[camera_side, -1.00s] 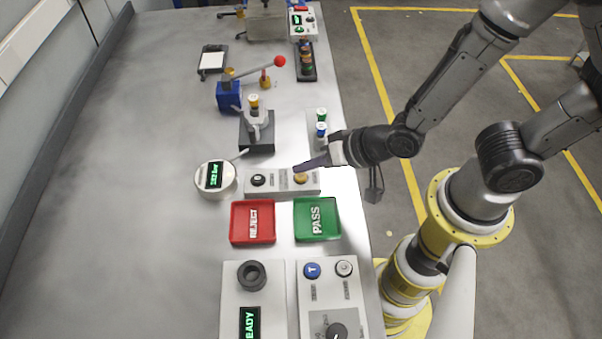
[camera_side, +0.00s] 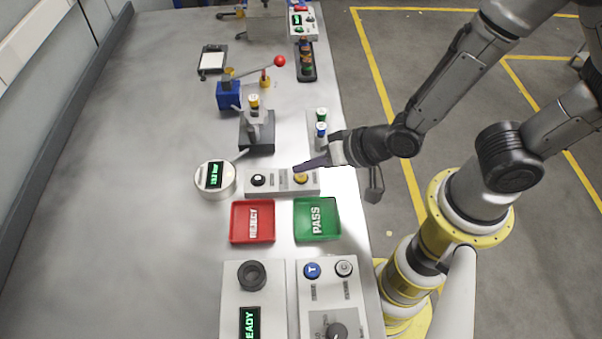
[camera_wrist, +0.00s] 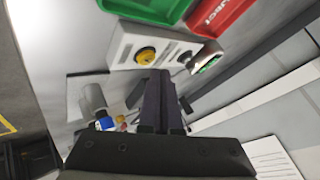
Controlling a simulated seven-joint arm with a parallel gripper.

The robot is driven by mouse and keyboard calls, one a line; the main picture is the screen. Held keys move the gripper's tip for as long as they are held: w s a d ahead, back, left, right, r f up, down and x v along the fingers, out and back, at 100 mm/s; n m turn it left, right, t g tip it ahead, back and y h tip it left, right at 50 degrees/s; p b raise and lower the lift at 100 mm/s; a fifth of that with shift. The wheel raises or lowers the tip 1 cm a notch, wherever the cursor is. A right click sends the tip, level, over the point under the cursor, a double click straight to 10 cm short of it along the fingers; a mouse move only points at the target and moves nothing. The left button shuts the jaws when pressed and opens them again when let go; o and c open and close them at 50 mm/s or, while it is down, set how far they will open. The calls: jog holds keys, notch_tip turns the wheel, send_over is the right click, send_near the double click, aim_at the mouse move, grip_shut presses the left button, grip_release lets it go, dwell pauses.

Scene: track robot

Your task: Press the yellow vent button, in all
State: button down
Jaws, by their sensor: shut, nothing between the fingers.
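The yellow vent button (camera_side: 301,178) sits at the right end of a grey control box (camera_side: 270,184), with a black button (camera_side: 258,180) at its left end. In the wrist view the yellow button (camera_wrist: 146,55) shows uncovered, just beyond the fingertips. My gripper (camera_side: 298,168) is shut and empty, its dark fingers pointing left and down at the yellow button's upper edge. In the wrist view the closed fingers (camera_wrist: 158,76) end beside the button. I cannot tell whether the tips touch it. A round gauge (camera_side: 215,178) with a green display stands left of the box.
A red REJECT tray (camera_side: 236,236) and a green PASS tray (camera_side: 302,232) lie in front of the box. A fixture with a dark base (camera_side: 257,147) and small blue and green-capped vials (camera_side: 321,130) stand behind it. The table's left side is clear.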

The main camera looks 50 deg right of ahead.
aim_at(306, 180)
jog(key=shift+f, duration=0.2)
dwell(0.6)
jog(key=shift+f, duration=0.25)
jog(key=shift+f, duration=0.4)
dwell(0.9)
jog(key=shift+r, duration=0.8)
notch_tip(306, 180, up, 5)
dwell(0.5)
dwell(0.5)
